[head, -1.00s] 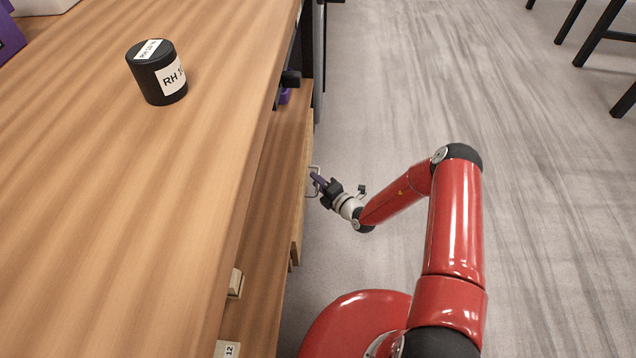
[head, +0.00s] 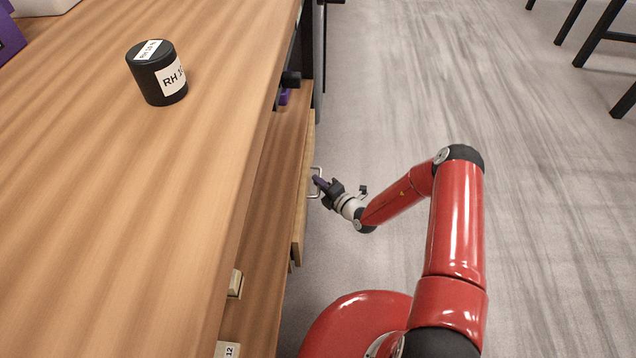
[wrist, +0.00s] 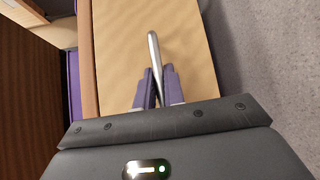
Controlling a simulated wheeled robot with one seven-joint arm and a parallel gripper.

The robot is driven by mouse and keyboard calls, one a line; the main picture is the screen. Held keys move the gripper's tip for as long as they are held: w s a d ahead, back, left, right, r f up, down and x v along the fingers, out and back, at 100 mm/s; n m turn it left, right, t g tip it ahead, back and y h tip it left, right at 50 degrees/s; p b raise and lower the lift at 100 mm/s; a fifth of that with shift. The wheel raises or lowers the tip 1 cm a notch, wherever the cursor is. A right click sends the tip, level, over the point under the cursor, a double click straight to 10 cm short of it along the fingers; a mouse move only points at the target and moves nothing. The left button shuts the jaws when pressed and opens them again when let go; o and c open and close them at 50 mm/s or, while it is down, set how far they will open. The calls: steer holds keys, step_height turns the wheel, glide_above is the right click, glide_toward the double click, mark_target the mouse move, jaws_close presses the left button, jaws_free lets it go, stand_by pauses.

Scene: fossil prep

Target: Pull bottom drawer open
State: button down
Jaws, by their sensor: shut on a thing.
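The wooden drawer front (head: 304,200) stands below the worktop edge in the head view, a little out from the cabinet. Its silver bar handle (head: 317,169) sticks out toward the floor side. My gripper (head: 319,182) is at the handle, its purple fingers shut around the bar. In the wrist view the drawer front (wrist: 180,50) fills the middle, and the handle (wrist: 154,50) runs down between the purple fingers of my gripper (wrist: 158,88). The inside of the drawer cannot be made out.
A black cylinder labelled RH (head: 158,74) stands on the wooden worktop (head: 120,220). Dark stool legs (head: 600,35) stand at the far right. The grey floor (head: 400,100) beside the cabinet is clear.

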steer(key=d+b, duration=0.3)
steer(key=d, duration=2.2)
steer(key=shift+s, duration=0.45)
steer(key=c, duration=1.5)
jaws_free()
steer(key=v, duration=0.7)
steer(key=shift+s+d, duration=0.2)
steer(key=shift+s, duration=0.1)
